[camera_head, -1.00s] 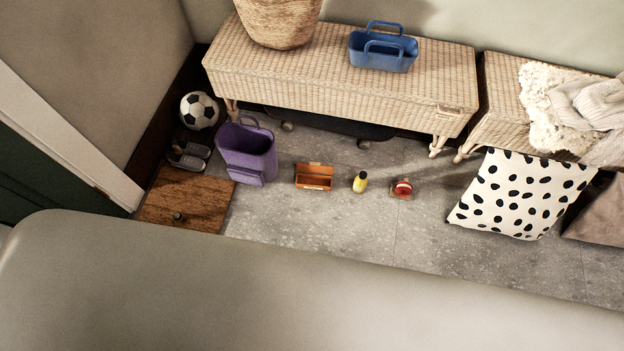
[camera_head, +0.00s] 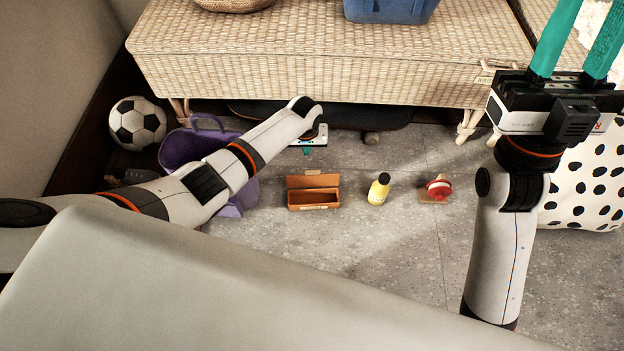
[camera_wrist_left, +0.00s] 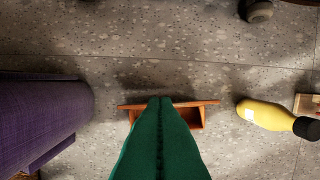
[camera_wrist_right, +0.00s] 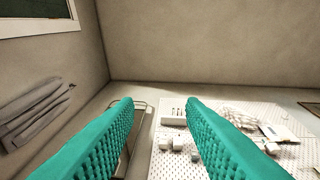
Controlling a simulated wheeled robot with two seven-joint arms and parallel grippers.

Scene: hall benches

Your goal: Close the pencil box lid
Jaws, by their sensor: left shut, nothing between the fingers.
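The pencil box (camera_head: 314,199) is a small orange-brown box on the grey floor in the head view, with its lid (camera_head: 313,181) standing up at the back and its inside showing. My left gripper (camera_head: 307,151) is above and behind the box in the head view, fingers shut and empty. In the left wrist view the green fingers (camera_wrist_left: 160,103) cover the middle of the box (camera_wrist_left: 192,117); whether they touch it I cannot tell. My right gripper (camera_head: 577,45) is raised at the right, its teal fingers apart and empty, also in the right wrist view (camera_wrist_right: 160,105).
A purple bag (camera_head: 184,150) stands left of the box, beneath my left arm in the picture. A yellow bottle (camera_head: 379,189) and a red round item (camera_head: 438,189) are to the right. A wicker bench (camera_head: 330,60) stands behind. The floor in front is clear.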

